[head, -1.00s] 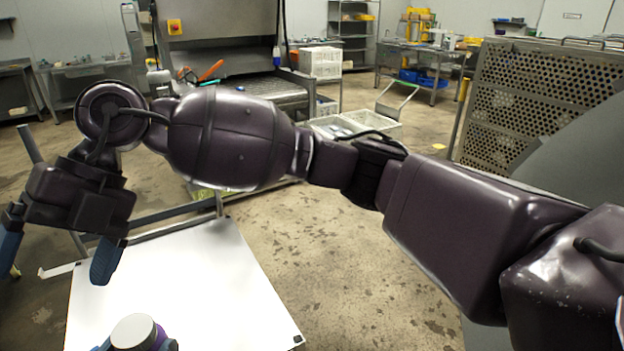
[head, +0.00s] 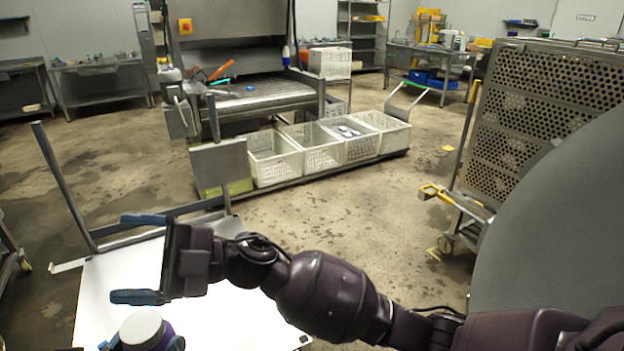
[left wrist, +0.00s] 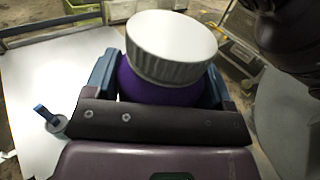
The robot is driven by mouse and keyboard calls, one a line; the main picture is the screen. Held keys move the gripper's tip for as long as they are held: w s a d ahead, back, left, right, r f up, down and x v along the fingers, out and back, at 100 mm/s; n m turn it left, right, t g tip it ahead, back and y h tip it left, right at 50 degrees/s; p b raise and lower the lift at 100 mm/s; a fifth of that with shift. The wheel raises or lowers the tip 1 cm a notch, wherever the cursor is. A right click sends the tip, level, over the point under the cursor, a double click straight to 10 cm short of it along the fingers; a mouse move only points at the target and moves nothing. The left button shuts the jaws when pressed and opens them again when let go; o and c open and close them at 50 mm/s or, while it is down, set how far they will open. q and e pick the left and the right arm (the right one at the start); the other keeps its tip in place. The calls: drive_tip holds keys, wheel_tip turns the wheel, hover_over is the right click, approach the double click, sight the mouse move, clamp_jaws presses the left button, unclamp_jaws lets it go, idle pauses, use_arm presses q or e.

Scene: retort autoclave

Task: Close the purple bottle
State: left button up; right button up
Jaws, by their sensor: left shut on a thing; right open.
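The purple bottle (left wrist: 165,88) shows in the left wrist view with a wide white ribbed cap (left wrist: 172,45) on top. In the head view the cap (head: 142,328) is at the bottom left, with a little of the purple bottle (head: 166,336) below it. My left gripper (head: 143,344) is shut on the bottle, with a blue finger on each side; it also shows in the left wrist view (left wrist: 160,90). I cannot tell how tightly the cap sits. My right gripper (head: 137,258) is open and empty, its fingers pointing left, just beyond the cap in the picture and apart from it.
A perforated metal rack (head: 545,110) stands at the right. The floor between is open.

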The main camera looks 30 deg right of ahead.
drive_tip(key=d+f+m+t+h, duration=1.6)
drive_tip(key=d+f+m+t, duration=0.25)
drive_tip(key=f+m, duration=0.35)
drive_tip(key=s+d+f+m+g+h, duration=0.3)
drive_tip(key=s+d+f, duration=0.2)
drive_tip(key=s+f, duration=0.3)
drive_tip(key=s+d+f+m+g+h, duration=0.3)
drive_tip(key=s+d+f, duration=0.3)
drive_tip(key=s, duration=0.5)
wheel_tip(320, 180, down, 3)
drive_tip(key=shift+d+r+m+g+h, duration=0.15)
drive_tip(key=shift+d+m+g+h, duration=0.1)
drive_tip(key=shift+m+g+h, duration=0.25)
use_arm(q)
drive_tip(key=shift+r, duration=0.1)
